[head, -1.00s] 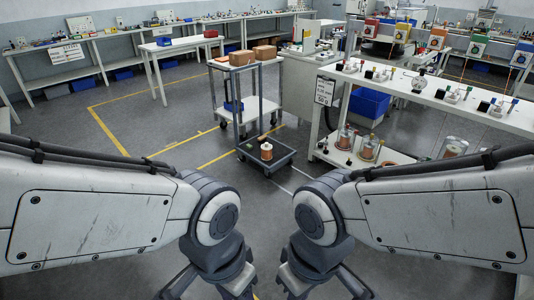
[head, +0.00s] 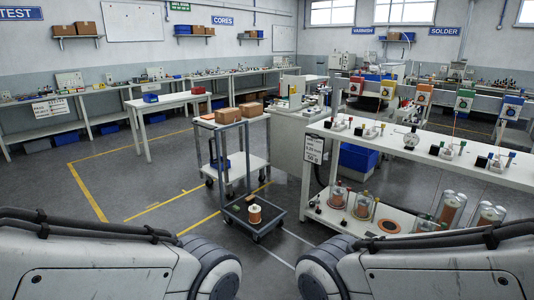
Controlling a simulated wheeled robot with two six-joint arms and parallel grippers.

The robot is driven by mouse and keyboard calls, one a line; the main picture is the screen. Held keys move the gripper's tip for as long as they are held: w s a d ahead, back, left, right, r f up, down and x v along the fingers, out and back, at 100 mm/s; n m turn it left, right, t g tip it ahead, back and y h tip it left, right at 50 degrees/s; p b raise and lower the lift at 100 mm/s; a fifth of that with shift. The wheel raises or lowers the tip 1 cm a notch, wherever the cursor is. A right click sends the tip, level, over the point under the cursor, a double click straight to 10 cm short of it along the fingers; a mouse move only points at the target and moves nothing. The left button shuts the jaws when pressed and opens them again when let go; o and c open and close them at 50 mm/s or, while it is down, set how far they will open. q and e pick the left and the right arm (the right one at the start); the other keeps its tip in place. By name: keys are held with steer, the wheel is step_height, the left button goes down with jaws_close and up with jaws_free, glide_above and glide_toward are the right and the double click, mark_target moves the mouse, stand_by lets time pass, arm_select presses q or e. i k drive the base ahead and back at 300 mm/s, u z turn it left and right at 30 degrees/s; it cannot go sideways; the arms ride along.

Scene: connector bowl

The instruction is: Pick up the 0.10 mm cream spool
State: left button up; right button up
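A small spool with copper-coloured winding and pale ends (head: 254,214) stands on the low dark deck of the cart. I cannot read any size on it, so I cannot tell if it is the 0.10 mm cream one. Other copper-coloured spools (head: 362,206) stand under clear covers on the lower shelf of the right bench. Their labels are also too small to read. Only my upper arm links show at the bottom left and right. Both grippers are below the picture.
The right bench (head: 420,152) holds several small fixtures, with coloured units (head: 424,95) behind. A placard (head: 314,149) hangs at its near end. The floor left of the cart is clear.

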mark_target(255, 210)
steer(key=z, duration=0.2)
steer(key=i, duration=2.3)
steer(key=u, duration=0.3)
steer(key=i, duration=1.9)
steer(key=u, duration=0.4)
